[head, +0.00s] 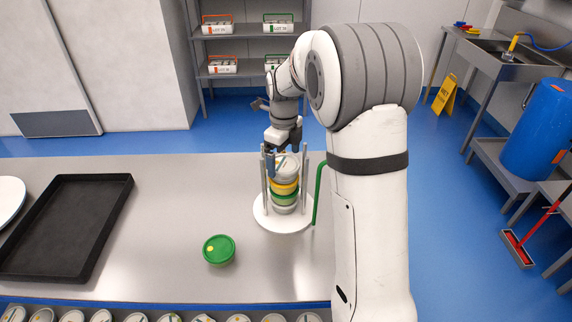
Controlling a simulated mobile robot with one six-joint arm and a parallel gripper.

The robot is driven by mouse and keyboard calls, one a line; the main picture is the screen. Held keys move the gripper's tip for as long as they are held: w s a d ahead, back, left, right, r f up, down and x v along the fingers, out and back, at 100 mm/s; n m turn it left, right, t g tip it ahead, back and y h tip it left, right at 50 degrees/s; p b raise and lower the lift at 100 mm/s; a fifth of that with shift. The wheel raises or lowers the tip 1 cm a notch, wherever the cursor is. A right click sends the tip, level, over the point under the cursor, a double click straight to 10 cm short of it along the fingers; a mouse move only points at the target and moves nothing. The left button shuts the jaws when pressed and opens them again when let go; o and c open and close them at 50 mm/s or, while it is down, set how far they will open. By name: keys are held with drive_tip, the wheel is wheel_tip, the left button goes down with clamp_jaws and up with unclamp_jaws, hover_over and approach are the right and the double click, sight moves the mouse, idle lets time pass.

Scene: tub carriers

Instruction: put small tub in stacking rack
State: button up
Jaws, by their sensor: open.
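The stacking rack (262,212) has a round white base with several grey upright posts. It stands on the steel counter, left of my upper arm. Several tubs are stacked between the posts: a pale grey tub (289,172) on top, a yellow one (284,187) below it, then green and grey ones. My gripper (278,163) is open, pointing down at the top of the rack beside the pale top tub. Whether its fingers touch that tub cannot be told. A small tub with a green lid (219,249) and a yellow dot sits alone on the counter, apart from the rack.
A black tray (112,187) lies empty at the left, next to part of a white round thing (9,190). A green handle (319,192) stands at the rack's right side.

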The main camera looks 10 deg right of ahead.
sight(284, 163)
wheel_tip(284, 163, up, 8)
drive_tip(key=s+r+n+t, duration=0.1)
drive_tip(key=s+r+n, duration=0.2)
drive_tip(key=s+n, duration=0.45)
drive_tip(key=s+f+n+t, duration=0.1)
drive_tip(key=s+f+n, duration=0.1)
drive_tip(key=s+n, duration=0.7)
drive_tip(key=s+f+n+t, duration=0.1)
drive_tip(key=s+f+n, duration=0.1)
drive_tip(key=s+n, duration=0.8)
drive_tip(key=shift+s+d+f+b, duration=0.25)
drive_tip(key=shift+s+d+b, duration=0.1)
drive_tip(key=shift+s, duration=0.5)
drive_tip(key=shift+n, duration=0.25)
drive_tip(key=shift+c, duration=0.6)
